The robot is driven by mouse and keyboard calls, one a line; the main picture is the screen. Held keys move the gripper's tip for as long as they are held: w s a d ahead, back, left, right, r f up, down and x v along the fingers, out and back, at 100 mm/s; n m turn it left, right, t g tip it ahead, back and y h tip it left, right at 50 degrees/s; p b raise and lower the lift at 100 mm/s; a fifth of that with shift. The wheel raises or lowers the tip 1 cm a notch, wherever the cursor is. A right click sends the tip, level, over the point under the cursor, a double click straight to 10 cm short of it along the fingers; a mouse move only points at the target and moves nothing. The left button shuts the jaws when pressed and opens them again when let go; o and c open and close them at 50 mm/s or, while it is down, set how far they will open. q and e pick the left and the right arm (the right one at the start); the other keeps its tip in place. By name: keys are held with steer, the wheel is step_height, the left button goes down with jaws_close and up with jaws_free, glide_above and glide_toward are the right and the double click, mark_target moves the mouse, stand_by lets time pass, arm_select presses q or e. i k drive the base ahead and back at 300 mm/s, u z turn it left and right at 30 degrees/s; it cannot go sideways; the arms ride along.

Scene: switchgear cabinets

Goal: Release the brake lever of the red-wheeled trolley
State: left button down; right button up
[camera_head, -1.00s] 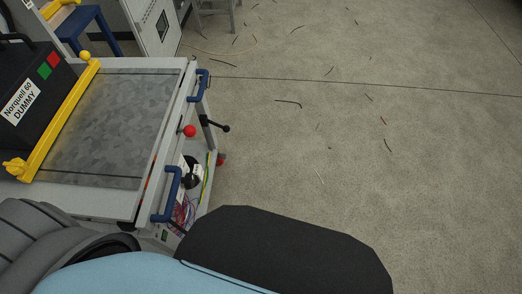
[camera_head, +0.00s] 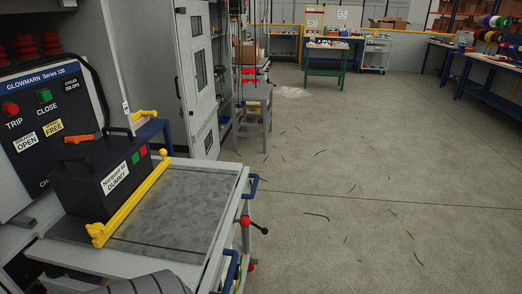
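The trolley (camera_head: 190,198) stands at the lower left, with a grey metal top and blue side handles (camera_head: 251,187). On its right side a red ball knob (camera_head: 245,220) shows, and just beside it a black-ended lever (camera_head: 260,228) sticks out to the right. Which one is the brake lever I cannot tell from here. A red part (camera_head: 250,267), perhaps a wheel, shows low at that side; the other wheels are hidden.
A black box labelled dummy (camera_head: 100,175) sits on the trolley behind a yellow bar (camera_head: 130,208). A panel with trip and close buttons (camera_head: 45,120) stands at the left. Open floor (camera_head: 370,215) with scattered dark strips lies to the right. A green-legged table (camera_head: 326,62) stands far back.

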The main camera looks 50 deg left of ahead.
mark_target(264, 231)
steer(key=u, duration=0.25)
steer(key=i, duration=1.45)
steer(key=u, duration=0.7)
steer(key=i, duration=1.2)
steer(key=u, duration=1.7)
steer(key=i, duration=0.8)
steer(key=u, duration=0.8)
